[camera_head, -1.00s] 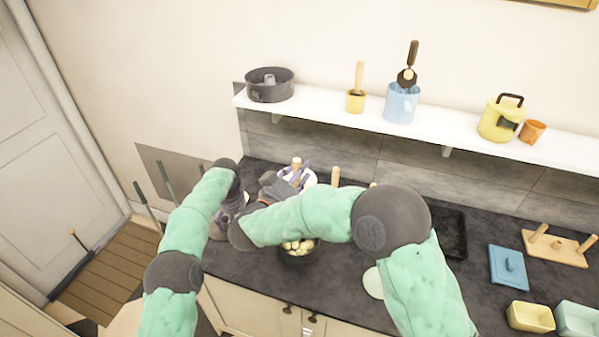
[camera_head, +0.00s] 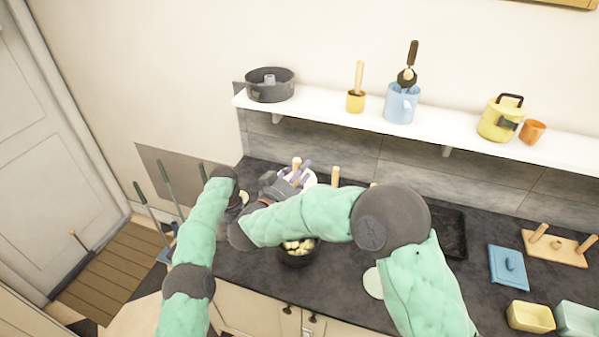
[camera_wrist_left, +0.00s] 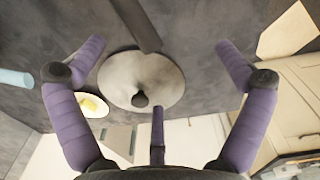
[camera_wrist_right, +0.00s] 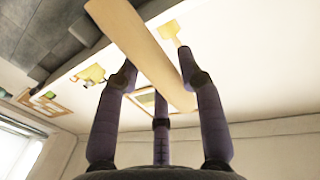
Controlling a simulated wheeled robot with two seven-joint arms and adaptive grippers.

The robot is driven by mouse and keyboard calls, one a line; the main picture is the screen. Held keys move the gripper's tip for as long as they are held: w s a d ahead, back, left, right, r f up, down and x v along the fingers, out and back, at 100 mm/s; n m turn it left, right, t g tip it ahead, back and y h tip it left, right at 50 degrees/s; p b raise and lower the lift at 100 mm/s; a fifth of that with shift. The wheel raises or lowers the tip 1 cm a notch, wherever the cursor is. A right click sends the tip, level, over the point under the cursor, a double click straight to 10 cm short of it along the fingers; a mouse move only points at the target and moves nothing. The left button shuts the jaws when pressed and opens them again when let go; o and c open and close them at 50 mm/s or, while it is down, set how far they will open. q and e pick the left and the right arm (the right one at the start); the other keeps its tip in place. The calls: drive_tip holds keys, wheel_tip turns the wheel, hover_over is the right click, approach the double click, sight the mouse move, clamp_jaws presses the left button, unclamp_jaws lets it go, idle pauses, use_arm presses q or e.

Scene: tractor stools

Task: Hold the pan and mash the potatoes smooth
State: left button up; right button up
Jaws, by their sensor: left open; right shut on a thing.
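The dark pan (camera_head: 297,259) stands on the counter near its front edge, with pale potato lumps (camera_head: 298,246) inside. My right arm covers its back part. My right gripper (camera_head: 297,178) is behind the pan, shut on a pale wooden handle (camera_wrist_right: 140,45), which crosses between its fingers in the right wrist view. What the handle's far end carries is hidden. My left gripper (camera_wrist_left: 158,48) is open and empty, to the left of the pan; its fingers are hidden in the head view. A pale round thing with a dark knob (camera_wrist_left: 140,98) lies below it.
A white shelf (camera_head: 330,112) above the counter holds a dark ring tin (camera_head: 270,85), a blue jug (camera_head: 401,103) and a yellow kettle (camera_head: 502,119). A blue lid (camera_head: 507,266) and a yellow tub (camera_head: 530,317) are at the right. Upright rods (camera_head: 168,185) stand at the left.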

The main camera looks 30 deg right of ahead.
use_arm(q)
drive_tip(key=shift+f, duration=3)
clamp_jaws()
drive_tip(key=c, duration=1.4)
unclamp_jaws()
wheel_tip(320, 180, up, 12)
drive_tip(key=shift+r, duration=0.1)
